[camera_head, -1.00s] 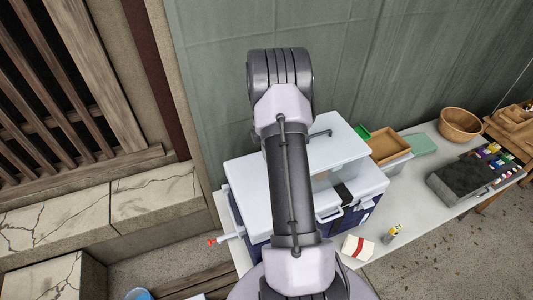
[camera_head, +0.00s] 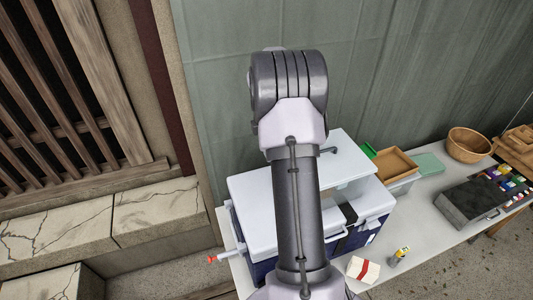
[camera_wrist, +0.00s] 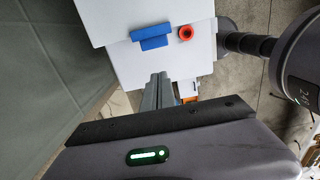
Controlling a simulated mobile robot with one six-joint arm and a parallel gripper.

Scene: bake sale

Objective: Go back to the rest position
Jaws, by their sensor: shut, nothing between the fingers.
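My gripper (camera_wrist: 160,90) shows in the wrist view with its grey fingers together and nothing between them. In front of the fingers is a white surface (camera_wrist: 115,20) with a blue piece (camera_wrist: 152,35) and a red ring (camera_wrist: 186,33) on it. I cannot tell whether the fingers touch it. In the head view my arm is raised in the middle and my gripper is out of sight.
A cooler with a white lid (camera_head: 258,187) stands behind my arm on the pale table (camera_head: 428,225). A red-and-white box (camera_head: 363,269), a small bottle (camera_head: 398,256), a wooden tray (camera_head: 395,163), a bowl (camera_head: 468,145) and a dark case (camera_head: 473,204) are to the right. A wall stands behind.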

